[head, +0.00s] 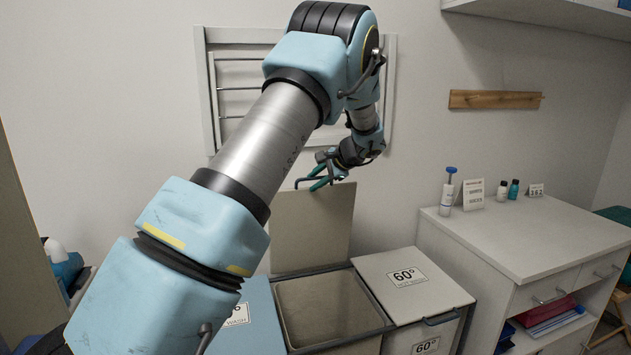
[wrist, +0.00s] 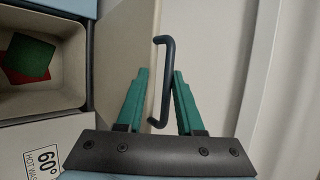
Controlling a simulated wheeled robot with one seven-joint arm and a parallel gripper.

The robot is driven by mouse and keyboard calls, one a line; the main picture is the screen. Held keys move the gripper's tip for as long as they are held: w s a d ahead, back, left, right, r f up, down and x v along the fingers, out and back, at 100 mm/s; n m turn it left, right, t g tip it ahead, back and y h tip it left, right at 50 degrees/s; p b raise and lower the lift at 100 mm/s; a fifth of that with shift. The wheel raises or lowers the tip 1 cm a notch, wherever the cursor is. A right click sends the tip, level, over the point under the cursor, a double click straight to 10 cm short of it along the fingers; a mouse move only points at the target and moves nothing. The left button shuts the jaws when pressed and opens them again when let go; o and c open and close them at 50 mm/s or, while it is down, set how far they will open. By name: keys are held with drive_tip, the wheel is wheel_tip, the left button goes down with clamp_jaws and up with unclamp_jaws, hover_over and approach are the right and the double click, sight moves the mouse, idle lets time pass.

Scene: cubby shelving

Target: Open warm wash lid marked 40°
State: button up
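The middle bin's lid (head: 312,228) stands raised, roughly upright, at the back of the open bin (head: 330,308). Its 40° marking does not show in either view; I see the lid's plain inner face in the head view. In the wrist view the lid (wrist: 122,60) is seen nearly edge-on, with its dark bar handle (wrist: 166,80) on the right side. My gripper (head: 318,178) is at the lid's top edge. In the wrist view its green fingers (wrist: 160,72) are apart, one on each side of the handle, with gaps visible.
A closed lid marked 60° hot wash (head: 412,284) is on the right, and a closed blue wash lid (head: 248,315) on the left. Red and green cloths (wrist: 30,58) lie in the open bin. A wall rack (head: 235,75) is behind my arm; a white counter (head: 525,235) stands right.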

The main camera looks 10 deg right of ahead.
drive_tip(key=shift+o, duration=0.4)
drive_tip(key=shift+a+f, duration=0.1)
drive_tip(key=shift+f, duration=0.35)
drive_tip(key=shift+r, duration=0.15)
